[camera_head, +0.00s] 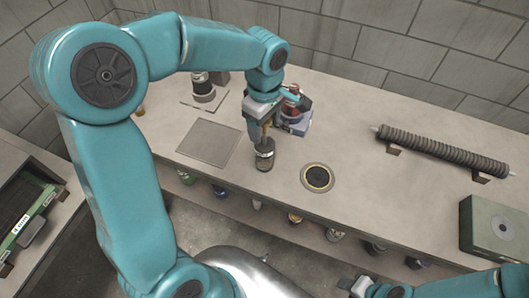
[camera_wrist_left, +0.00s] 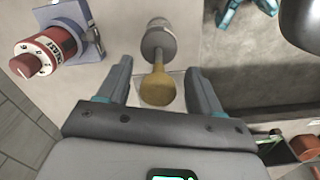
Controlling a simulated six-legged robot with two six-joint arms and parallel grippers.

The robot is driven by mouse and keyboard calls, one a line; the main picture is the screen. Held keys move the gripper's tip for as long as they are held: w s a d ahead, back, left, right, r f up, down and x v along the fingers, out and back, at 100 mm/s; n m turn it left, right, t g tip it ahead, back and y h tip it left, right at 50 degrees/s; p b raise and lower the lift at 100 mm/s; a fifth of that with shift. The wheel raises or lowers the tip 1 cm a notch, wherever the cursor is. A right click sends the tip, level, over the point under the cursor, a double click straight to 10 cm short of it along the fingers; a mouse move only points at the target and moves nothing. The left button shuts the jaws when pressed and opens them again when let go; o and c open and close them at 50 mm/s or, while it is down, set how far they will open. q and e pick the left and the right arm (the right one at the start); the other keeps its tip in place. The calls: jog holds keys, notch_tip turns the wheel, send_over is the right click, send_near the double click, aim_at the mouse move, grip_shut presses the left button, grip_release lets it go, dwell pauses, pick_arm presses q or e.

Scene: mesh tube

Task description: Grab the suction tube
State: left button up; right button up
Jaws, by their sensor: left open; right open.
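The ribbed dark tube (camera_head: 445,150) lies across two small brackets at the right rear of the bench in the head view. It looks like the suction tube and is not touched. My left gripper (camera_head: 262,120) is well to its left, over the bench. In the left wrist view this gripper (camera_wrist_left: 158,70) is open. A yellow-handled tool (camera_wrist_left: 158,88) with a grey round end (camera_wrist_left: 159,42) shows between and beyond its fingers. The tool's dark round end also shows in the head view (camera_head: 264,158). My right gripper (camera_head: 358,287) is at the bottom edge, apart from the tube.
A red knob on a blue block (camera_head: 297,120) stands beside my left gripper. A round port (camera_head: 317,177) is set in the bench top. A green box (camera_head: 497,225) stands at the right. A flat square plate (camera_head: 208,142) lies left. The bench between port and tube is clear.

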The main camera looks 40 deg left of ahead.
aim_at(265, 155)
pick_arm(q)
notch_tip(265, 155, down, 2)
jog(key=shift+w+f, duration=0.15)
jog(key=shift+f, duration=0.1)
grip_shut()
jog(key=shift+r, duration=0.1)
